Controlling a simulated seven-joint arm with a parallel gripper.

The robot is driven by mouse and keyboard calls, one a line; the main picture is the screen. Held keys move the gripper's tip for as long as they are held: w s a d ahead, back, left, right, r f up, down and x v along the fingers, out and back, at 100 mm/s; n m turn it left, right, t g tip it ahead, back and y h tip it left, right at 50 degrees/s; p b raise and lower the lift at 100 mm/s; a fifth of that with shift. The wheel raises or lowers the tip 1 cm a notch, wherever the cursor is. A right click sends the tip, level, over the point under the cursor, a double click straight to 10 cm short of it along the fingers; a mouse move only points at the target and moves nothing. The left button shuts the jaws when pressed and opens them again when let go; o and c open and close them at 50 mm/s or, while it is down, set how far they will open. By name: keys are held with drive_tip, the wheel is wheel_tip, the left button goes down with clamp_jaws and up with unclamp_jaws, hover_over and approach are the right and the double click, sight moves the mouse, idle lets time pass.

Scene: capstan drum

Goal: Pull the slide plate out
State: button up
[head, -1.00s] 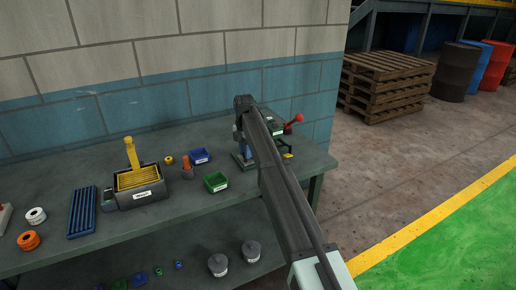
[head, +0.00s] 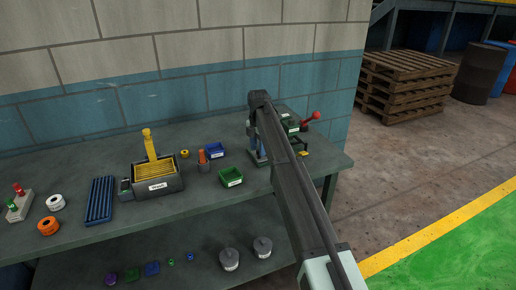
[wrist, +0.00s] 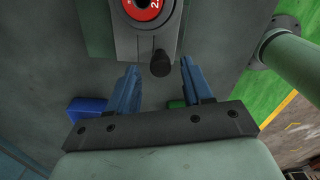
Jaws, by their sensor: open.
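In the wrist view a grey block (wrist: 143,42) with a red dial ring (wrist: 145,8) is at the top, with a black knob (wrist: 161,62) at its lower edge. I cannot tell for sure which part is the slide plate. My gripper (wrist: 159,68) has its two blue fingers apart, one on each side of the knob in the picture, with gaps on both sides. Nothing is held. In the head view a device with a red ball handle (head: 310,117) stands at the bench's right end, partly hidden behind my arm.
A blue bin (head: 216,150) and a green bin (head: 231,177) stand left of the device on the grey bench (head: 190,205). A grey box with a yellow rack (head: 154,183) and a blue ribbed tray (head: 100,200) are farther left. A wall stands behind.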

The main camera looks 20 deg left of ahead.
wheel_tip(320, 180, up, 13)
drive_tip(key=shift+r, duration=0.15)
idle(0.4)
